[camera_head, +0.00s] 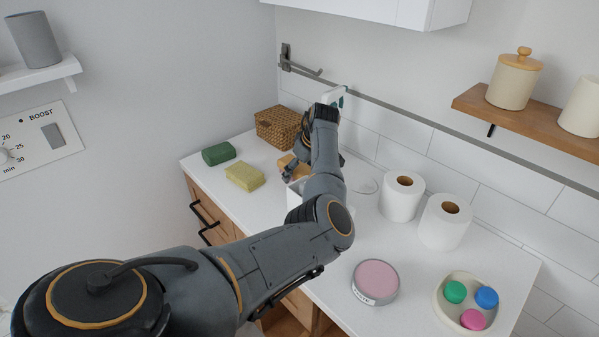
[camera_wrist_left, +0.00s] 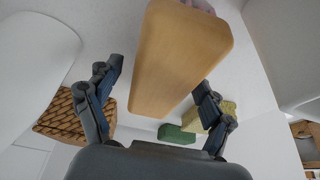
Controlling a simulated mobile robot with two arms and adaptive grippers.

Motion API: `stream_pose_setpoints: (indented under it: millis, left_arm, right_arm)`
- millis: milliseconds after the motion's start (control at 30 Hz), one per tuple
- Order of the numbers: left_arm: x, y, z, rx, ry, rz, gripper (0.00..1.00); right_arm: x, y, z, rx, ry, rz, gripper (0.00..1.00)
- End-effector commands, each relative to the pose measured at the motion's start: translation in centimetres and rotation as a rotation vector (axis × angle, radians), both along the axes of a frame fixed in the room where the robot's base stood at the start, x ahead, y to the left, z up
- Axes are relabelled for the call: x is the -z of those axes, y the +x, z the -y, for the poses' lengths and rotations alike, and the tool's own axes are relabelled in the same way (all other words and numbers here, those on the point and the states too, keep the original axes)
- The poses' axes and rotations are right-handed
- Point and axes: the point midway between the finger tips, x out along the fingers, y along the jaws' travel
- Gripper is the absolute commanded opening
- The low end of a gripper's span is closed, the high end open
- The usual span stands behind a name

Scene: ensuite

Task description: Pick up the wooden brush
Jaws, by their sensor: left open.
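The wooden brush shows as a tan wooden block (camera_wrist_left: 180,55) in the left wrist view, large and close to the camera, between the two spread fingers of my left gripper (camera_wrist_left: 158,88). White gaps show between the fingers and its sides, and its bristles are not clearly seen. In the head view a small tan part of the brush (camera_head: 286,161) shows on the counter, mostly hidden by my left gripper and wrist. My left gripper is open above it. My right gripper is in neither view.
A woven basket (camera_head: 277,128), a green sponge (camera_head: 218,153) and a yellow sponge (camera_head: 245,177) lie close by. Two paper rolls (camera_head: 402,196) stand to the right. A pink-topped tin (camera_head: 376,280) and a tray (camera_head: 441,300) sit nearer. A rail (camera_head: 400,113) runs along the wall.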

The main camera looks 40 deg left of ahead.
Motion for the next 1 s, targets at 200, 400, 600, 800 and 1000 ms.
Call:
stream_pose_setpoints:
  millis: [200, 400, 600, 800, 1000]
  left_arm:
    - [0.0, 0.0, 0.0, 0.0, 0.0, 0.0, 0.57]
    - [0.0, 0.0, 0.0, 0.0, 0.0, 0.0, 0.18]
    - [-0.1, 0.0, 0.0, 0.0, 0.0, 0.0, 0.12]
    - [-1.9, 0.1, 0.0, -0.001, 0.002, 0.004, 0.12]
    - [-6.0, 0.1, -0.1, 0.0, 0.003, 0.005, 0.12]
  right_arm:
    - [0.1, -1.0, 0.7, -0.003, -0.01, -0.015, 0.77]
    - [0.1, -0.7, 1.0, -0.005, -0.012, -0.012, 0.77]
    - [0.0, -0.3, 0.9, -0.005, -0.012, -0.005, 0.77]
    - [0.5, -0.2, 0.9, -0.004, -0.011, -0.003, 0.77]
    - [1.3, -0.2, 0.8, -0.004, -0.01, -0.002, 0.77]
